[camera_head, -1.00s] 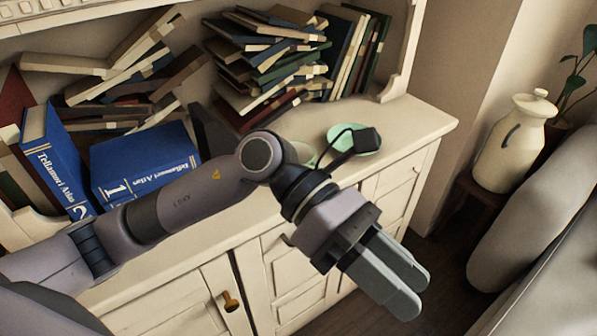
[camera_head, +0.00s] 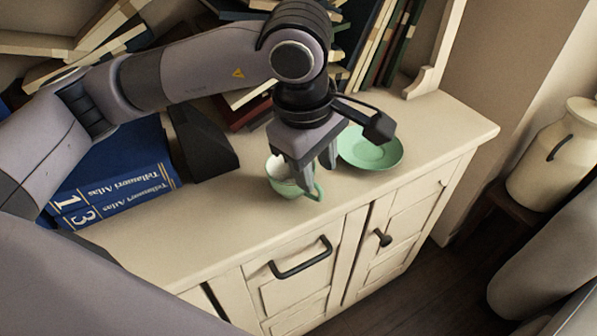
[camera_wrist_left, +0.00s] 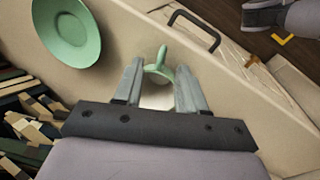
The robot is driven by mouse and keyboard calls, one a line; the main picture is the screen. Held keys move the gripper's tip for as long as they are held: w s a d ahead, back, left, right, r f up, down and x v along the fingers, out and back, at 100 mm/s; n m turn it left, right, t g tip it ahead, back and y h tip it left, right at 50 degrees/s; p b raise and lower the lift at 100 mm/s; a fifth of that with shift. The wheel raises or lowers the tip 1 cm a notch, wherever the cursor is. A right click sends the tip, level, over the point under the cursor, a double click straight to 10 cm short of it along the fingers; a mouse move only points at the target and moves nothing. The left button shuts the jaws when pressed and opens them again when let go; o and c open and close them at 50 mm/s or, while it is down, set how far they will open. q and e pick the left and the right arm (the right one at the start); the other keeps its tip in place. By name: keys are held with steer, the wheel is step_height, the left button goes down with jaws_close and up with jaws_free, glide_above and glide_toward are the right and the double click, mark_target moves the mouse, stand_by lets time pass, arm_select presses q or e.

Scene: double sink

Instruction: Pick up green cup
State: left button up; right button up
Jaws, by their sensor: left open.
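The green cup (camera_head: 285,184) stands on the cream cabinet top near its front edge, with its handle toward the front right. My left gripper (camera_head: 318,180) is open and points down at the cup from above, partly covering it in the head view. In the left wrist view the cup (camera_wrist_left: 159,72) shows between the two fingers of my left gripper (camera_wrist_left: 159,80), its handle pointing away from the palm. Most of the cup's body is hidden by the gripper there. I cannot tell whether the fingers touch it. My right gripper is not in view.
A green saucer (camera_head: 372,152) lies right of the cup on the cabinet top (camera_head: 440,132). Blue atlas volumes (camera_head: 125,185) and a black object (camera_head: 203,140) are on the left. Books stand behind. The top's right end is clear. Drawer handles (camera_head: 300,262) project in front.

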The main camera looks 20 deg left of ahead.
mark_target(316, 197)
arm_select(q)
steer(key=f, duration=0.5)
steer(key=shift+w+f, duration=0.25)
steer(key=shift+f, duration=0.1)
jaws_close()
